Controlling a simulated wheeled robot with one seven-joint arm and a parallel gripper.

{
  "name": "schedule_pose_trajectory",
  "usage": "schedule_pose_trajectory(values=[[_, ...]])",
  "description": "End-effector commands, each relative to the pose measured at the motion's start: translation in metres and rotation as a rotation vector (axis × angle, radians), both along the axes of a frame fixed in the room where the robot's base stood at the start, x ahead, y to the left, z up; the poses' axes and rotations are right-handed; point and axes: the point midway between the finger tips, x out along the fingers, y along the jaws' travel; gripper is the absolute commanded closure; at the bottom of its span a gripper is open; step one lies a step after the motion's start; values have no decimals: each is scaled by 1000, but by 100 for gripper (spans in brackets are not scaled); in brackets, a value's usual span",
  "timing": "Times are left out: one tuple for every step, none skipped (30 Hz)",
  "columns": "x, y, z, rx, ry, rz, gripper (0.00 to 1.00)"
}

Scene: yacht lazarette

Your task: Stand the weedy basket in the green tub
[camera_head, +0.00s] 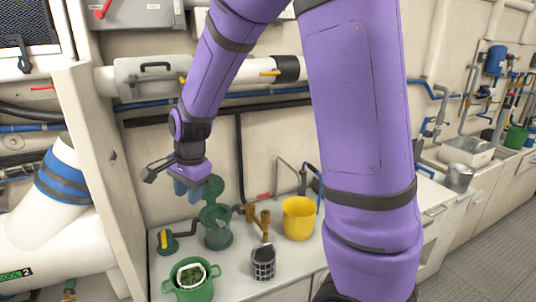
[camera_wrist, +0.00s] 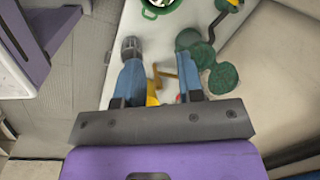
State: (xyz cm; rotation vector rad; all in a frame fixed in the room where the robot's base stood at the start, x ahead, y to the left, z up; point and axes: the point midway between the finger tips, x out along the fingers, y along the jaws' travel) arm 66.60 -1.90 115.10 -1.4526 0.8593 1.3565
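The green tub (camera_head: 196,294) stands at the front left of the white counter, and its rim also shows at the top of the wrist view (camera_wrist: 150,14). Inside it is a white-rimmed basket with green matter (camera_head: 191,275), which looks like the weedy basket; how upright it sits is hard to tell. A grey slotted basket (camera_head: 263,267) stands to the right on the counter and shows in the wrist view (camera_wrist: 130,48). My gripper (camera_wrist: 161,76) is open and empty, its blue fingers apart, above the green strainer housing (camera_head: 218,238).
The strainer's round green lid parts (camera_head: 214,190) stand up close to my gripper. A yellow bucket (camera_head: 299,219), a brass-coloured fitting (camera_head: 264,222) and a yellow-handled valve (camera_head: 165,240) are also on the counter. Pipes run along the wall behind. Some counter between tub and grey basket is clear.

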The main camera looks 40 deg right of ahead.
Motion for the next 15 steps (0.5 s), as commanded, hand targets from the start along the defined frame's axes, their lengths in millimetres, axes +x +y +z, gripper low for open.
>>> schedule_pose_trajectory(values=[[-10, -3, 19, -3, -31, 60, 65], [-16, -5, 28, -7, -44, 100, 65], [-24, -7, 39, -15, -63, 153, 65], [-31, -9, 47, -20, -77, 191, 65], [-38, -11, 56, -28, -91, 229, 65], [-47, -14, 66, -39, -111, 282, 65], [-54, -15, 73, -48, -124, 321, 65], [-61, -17, 81, -57, -138, 359, 65], [-71, -19, 90, -71, -157, 410, 65], [-78, -21, 96, -82, -170, 449, 65], [-86, -23, 102, -96, -183, 487, 65], [-96, -25, 110, -113, -201, 536, 65], [-104, -27, 116, -127, -213, 574, 65], [-112, -28, 121, -142, -226, 613, 65], [-122, -31, 128, -164, -242, 662, 65]])
